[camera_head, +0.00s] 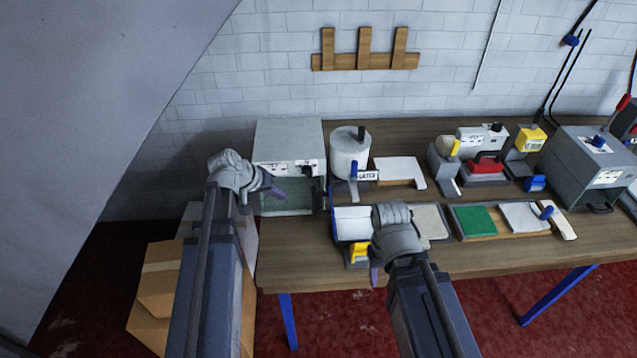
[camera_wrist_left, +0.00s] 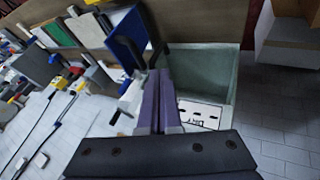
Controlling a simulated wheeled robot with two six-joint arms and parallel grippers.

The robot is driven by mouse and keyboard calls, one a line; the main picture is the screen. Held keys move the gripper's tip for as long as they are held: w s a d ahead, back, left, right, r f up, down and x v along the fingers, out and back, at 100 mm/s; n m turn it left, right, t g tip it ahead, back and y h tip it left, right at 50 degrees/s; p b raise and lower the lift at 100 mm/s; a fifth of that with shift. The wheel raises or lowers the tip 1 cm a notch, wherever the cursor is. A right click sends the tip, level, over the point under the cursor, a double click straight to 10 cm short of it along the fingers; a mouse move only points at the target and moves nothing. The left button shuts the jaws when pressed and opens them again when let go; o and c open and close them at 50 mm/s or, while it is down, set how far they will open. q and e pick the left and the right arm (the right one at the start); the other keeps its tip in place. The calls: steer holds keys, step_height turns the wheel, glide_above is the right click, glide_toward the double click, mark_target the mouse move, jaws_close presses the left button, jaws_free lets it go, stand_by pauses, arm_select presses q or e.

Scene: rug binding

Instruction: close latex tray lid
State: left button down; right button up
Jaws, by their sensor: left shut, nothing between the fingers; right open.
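The latex tray (camera_head: 352,224) is a shallow tray with a white inside, at the front of the table. A blue panel, which looks like its lid (camera_head: 333,212), stands up along the tray's left side, seen nearly edge-on. In the left wrist view the blue lid (camera_wrist_left: 128,40) shows broad and upright, beyond and left of the fingertips. My left gripper (camera_head: 276,191) is shut and empty, left of the lid and apart from it, before the grey box. Its purple fingers (camera_wrist_left: 158,85) also show in the wrist view. My right gripper (camera_head: 375,276) is open at the table's front edge; it partly hides the tray.
The grey box (camera_head: 289,140) with an open-looking front is behind my left gripper. A white pot labelled LATEX (camera_head: 350,155) stands behind the tray. A yellow object (camera_head: 358,252) lies in front. A tray with a green pad (camera_head: 476,220) is to the right.

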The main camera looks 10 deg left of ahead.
mark_target(325, 214)
arm_select(q)
steer(key=w+d+f+b, duration=0.6)
steer(key=f+b, duration=0.1)
steer(key=b, duration=0.1)
steer(key=shift+d+f, duration=0.3)
steer(key=shift+f, duration=0.1)
stand_by(0.3)
steer(key=shift+w+d+r, duration=0.1)
